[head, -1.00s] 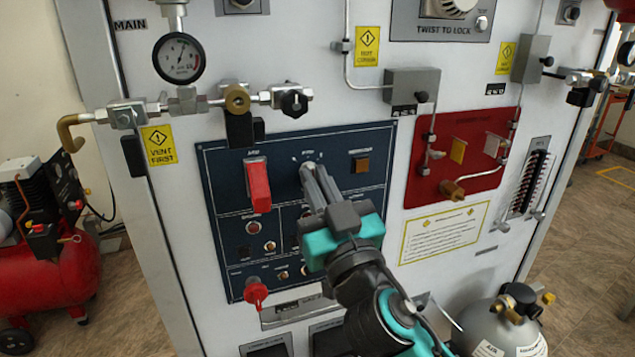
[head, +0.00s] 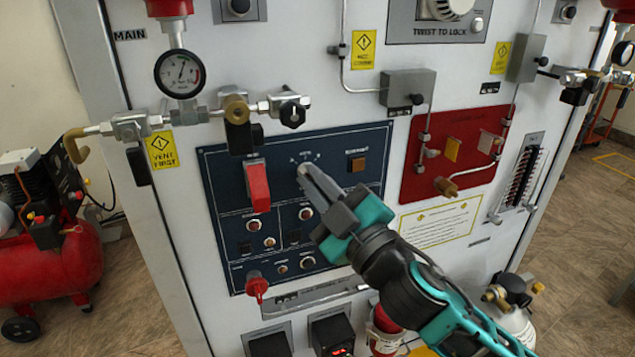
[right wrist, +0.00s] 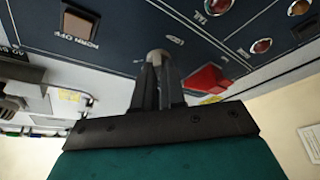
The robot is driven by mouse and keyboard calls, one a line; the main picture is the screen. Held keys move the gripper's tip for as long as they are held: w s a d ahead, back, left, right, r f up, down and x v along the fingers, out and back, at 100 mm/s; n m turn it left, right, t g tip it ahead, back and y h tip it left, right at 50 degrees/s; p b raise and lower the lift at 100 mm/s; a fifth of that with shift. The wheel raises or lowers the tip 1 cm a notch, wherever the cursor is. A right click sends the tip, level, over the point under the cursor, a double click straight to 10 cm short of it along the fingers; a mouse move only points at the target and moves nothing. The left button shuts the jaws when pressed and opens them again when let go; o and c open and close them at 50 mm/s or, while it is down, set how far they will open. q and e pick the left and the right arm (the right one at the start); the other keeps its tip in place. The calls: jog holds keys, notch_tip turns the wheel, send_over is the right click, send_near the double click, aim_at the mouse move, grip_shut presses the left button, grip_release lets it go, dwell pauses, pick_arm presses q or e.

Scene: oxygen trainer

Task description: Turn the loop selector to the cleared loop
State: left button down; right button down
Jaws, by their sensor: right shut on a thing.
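The loop selector is a small grey knob (head: 304,170) near the top middle of the dark blue panel (head: 225,180). My right gripper (head: 309,174) reaches up to it from the lower right, its fingers shut on the knob. In the right wrist view the knob (right wrist: 157,56) shows as a rounded grey tip between the fingertips (right wrist: 157,68). The fingers hide most of the knob, and the marks around it are too small to read. My left gripper is not in view.
Indicator lamps and a red knob (head: 256,286) lie below. A gauge (head: 180,74) and piping run above. A red panel (head: 460,150) is at right.

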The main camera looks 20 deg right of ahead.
jog(key=shift+r, duration=0.1)
dwell(0.4)
jog(key=c, duration=1.3)
grip_release()
jog(key=shift+d, duration=0.1)
jog(key=shift+c, duration=0.2)
jog(key=shift+o, duration=0.7)
jog(key=shift+w, duration=0.1)
jog(key=b+v, duration=0.1)
jog(key=v, duration=1.2)
jog(key=shift+b, duration=0.35)
